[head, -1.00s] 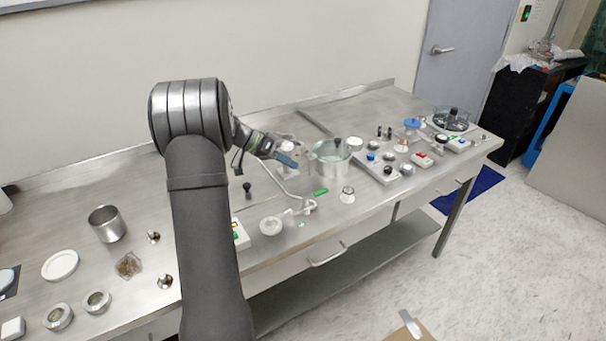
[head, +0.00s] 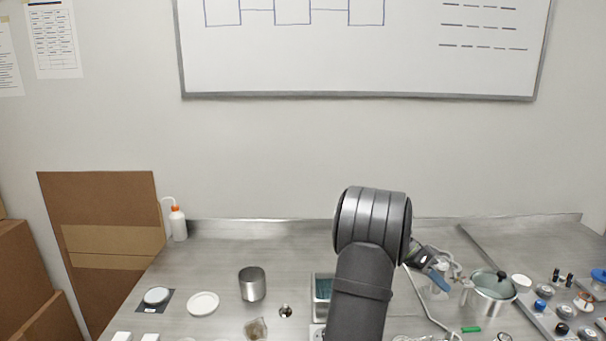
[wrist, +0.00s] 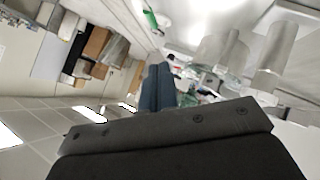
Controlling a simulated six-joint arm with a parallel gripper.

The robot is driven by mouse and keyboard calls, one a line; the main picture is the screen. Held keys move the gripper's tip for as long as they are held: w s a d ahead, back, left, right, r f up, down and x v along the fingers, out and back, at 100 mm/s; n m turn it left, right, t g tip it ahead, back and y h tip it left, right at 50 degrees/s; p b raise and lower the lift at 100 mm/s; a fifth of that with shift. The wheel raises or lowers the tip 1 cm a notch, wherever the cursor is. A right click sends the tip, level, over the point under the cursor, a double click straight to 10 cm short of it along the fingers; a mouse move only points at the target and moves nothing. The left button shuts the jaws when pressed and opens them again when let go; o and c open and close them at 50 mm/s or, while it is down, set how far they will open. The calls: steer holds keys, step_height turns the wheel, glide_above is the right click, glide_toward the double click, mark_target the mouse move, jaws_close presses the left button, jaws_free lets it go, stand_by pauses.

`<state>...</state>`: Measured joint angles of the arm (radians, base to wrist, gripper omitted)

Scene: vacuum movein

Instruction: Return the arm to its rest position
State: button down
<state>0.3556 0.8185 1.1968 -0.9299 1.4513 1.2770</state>
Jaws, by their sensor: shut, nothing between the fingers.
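My gripper (head: 440,281) shows in the head view at the right of my raised arm, above the steel bench. Its blue-grey fingers point down and to the right, close to the left side of a lidded metal pot (head: 489,296). In the wrist view the two fingers of my gripper (wrist: 157,88) lie together with nothing between them. My forearm and wrist housing hide part of the bench behind them.
Left on the bench (head: 226,243) are a steel cup (head: 252,284), a white dish (head: 203,303) and a wash bottle (head: 177,223). A white hose runs below my gripper near a green piece (head: 471,329). Small parts stand at the right. The back strip is fairly clear.

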steer(key=x, duration=0.3)
steer(key=a+x, duration=0.1)
steer(key=x, duration=0.1)
steer(key=f+x, duration=0.1)
steer(key=x, duration=0.2)
steer(key=shift+s+f, duration=0.3)
steer(key=shift+s, duration=0.1)
steer(key=shift+s+f, duration=0.25)
steer(key=shift+f, duration=0.2)
steer(key=shift+s+d, duration=0.1)
steer(key=shift+s, duration=0.05)
